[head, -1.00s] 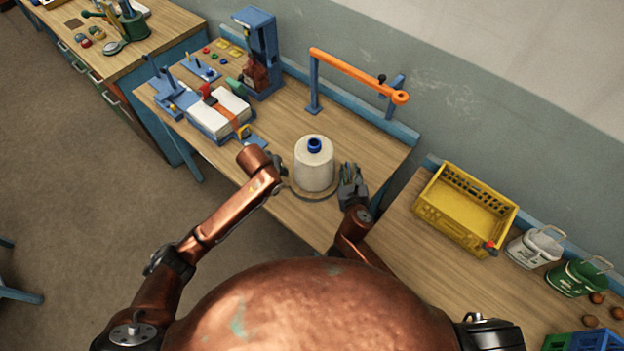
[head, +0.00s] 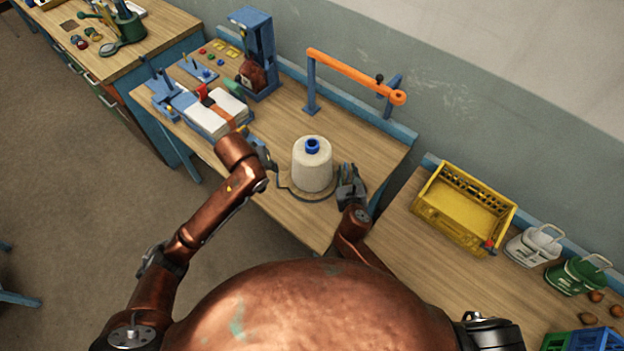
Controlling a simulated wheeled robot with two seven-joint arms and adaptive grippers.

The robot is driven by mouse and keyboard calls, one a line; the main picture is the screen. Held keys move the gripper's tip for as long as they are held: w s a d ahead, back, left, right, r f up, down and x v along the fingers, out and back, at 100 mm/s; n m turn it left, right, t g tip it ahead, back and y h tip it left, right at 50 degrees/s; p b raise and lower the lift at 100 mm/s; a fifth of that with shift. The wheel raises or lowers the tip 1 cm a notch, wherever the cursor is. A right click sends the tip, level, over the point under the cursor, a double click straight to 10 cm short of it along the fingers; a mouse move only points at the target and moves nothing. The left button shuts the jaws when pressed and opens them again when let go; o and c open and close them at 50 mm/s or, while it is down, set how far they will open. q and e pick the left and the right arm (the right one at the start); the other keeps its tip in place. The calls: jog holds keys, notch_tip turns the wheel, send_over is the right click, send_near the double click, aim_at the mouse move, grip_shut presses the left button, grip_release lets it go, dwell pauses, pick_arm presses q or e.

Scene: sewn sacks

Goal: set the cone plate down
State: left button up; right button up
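The cone plate (head: 312,197) is a thin round plate over the middle of the wooden bench, and it looks level. A white thread cone (head: 311,170) with a blue top stands upright on it. A small loop, like a handle, sticks out at its left edge. I cannot tell whether the plate touches the bench. My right gripper (head: 349,180) is at the plate's right edge; its fingers point up and their grip is unclear.
An orange bar on blue posts (head: 355,75) stands behind the cone. A blue press (head: 256,55) and a white sack in a blue fixture (head: 212,112) are at the left. A yellow crate (head: 430,213) and buckets stand on the right bench. Bench front is clear.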

jog(key=v, duration=1.2)
